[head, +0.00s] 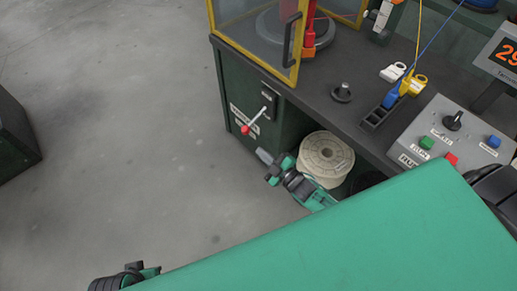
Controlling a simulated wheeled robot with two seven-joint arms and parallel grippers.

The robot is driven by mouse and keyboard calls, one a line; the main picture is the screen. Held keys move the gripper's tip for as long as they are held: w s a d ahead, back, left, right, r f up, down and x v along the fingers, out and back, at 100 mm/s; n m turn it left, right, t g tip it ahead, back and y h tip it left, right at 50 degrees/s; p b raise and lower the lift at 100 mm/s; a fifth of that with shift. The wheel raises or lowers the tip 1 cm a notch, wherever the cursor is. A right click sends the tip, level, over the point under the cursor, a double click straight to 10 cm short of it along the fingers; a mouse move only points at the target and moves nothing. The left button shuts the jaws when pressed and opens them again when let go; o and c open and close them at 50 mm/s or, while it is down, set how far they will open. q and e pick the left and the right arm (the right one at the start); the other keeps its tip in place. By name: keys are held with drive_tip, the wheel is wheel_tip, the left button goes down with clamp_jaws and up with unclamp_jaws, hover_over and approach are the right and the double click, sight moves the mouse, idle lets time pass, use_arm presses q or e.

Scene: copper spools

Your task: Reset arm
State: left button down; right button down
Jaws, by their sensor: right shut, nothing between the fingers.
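My right gripper (270,163) is in the middle of the view, in front of the low opening under the bench. Its fingers are shut with nothing between them, and it points up and to the left. A broad green part of my own body covers the lower right.
The dark bench (350,113) carries a yellow-framed guard (250,45), a grey control panel (450,140) with coloured buttons, and a black knob (342,92). A red-tipped lever (247,128) juts from the bench front near my gripper.

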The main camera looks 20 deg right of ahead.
use_arm(q)
drive_tip(key=shift+w+r, duration=0.1)
drive_tip(key=shift+r, duration=0.05)
idle(0.4)
